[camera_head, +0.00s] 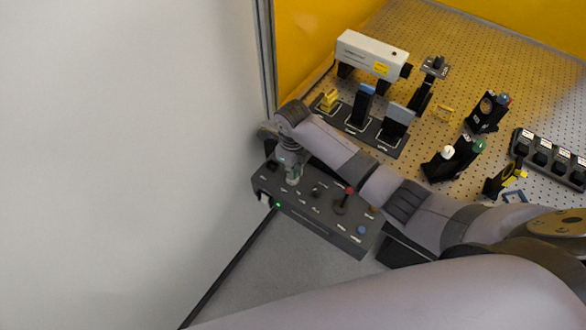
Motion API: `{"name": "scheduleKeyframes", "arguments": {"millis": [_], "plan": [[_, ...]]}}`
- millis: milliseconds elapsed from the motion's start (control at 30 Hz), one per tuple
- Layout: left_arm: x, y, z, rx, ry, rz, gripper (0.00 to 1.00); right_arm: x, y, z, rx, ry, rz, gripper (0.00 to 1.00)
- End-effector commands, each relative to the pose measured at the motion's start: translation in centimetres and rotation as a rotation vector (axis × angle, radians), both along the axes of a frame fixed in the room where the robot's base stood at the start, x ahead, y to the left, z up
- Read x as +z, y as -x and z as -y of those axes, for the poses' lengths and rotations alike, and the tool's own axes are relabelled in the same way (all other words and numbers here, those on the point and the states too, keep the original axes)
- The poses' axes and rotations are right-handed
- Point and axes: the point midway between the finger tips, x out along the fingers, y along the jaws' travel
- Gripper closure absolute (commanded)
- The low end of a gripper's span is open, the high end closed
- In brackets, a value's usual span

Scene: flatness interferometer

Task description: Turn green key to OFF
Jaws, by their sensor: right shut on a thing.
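My right gripper (292,178) points down at the left part of a dark grey control box (318,228). It is shut, with a small bit of green showing at its fingertips, which I take to be the green key. The fingers hide most of the key, so I cannot tell which way it is turned. A green light (278,205) glows on the box's front left. My left gripper is not in view.
The box also carries a red-topped lever (349,191) and a blue button (361,229). My right arm crosses just behind the box. Beyond it, a perforated optical table (455,75) holds a white laser housing (372,54) and several optic mounts. A white wall panel fills the left.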

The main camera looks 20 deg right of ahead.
Motion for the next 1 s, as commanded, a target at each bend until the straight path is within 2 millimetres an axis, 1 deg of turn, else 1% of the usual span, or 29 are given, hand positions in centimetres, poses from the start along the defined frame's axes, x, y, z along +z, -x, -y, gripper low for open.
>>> {"name": "scheduleKeyframes", "arguments": {"millis": [33,233,267,600,867,1000], "plan": [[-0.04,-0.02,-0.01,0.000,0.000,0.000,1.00,-0.37,0.41,-0.33,-0.021,-0.007,-0.010,1.00],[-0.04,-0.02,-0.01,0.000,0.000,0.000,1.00,-0.40,0.42,-0.08,-0.062,-0.003,-0.012,1.00],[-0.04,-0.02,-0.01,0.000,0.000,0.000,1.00,-0.40,0.41,-0.05,-0.062,-0.002,-0.011,0.89],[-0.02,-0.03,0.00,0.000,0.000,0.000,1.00,-0.19,0.20,0.02,-0.061,-0.001,-0.006,0.66],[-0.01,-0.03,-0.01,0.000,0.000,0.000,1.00,-0.10,0.11,0.03,-0.061,-0.001,-0.003,0.66],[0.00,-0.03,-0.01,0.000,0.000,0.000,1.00,0.47,0.07,0.00,-0.061,-0.002,-0.002,0.66]]}}
